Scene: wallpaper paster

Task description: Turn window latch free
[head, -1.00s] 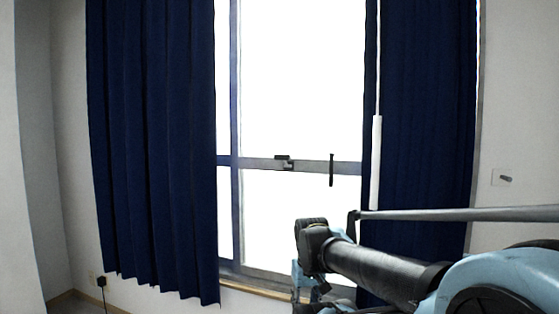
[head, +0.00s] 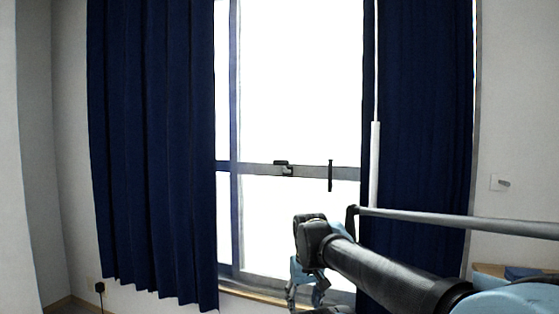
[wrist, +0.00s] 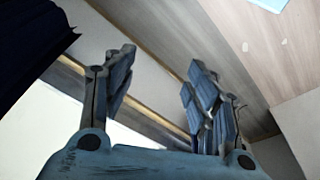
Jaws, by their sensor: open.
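The window latch (head: 284,168) is a small dark fitting on the grey crossbar of the bright window. A dark upright handle (head: 330,175) sits on the same bar to its right. My gripper (head: 304,298) is below the crossbar in the head view, in front of the lower pane, apart from the latch, with its fingers pointing down. In the wrist view my gripper (wrist: 160,75) has its two blue-grey fingers spread wide with nothing between them. The latch is not visible in the wrist view.
Dark blue curtains hang at the left (head: 150,150) and right (head: 420,130) of the window. A white wand (head: 375,165) hangs beside the right curtain. A pale sill (head: 252,293) runs below the window. My arm fills the lower right.

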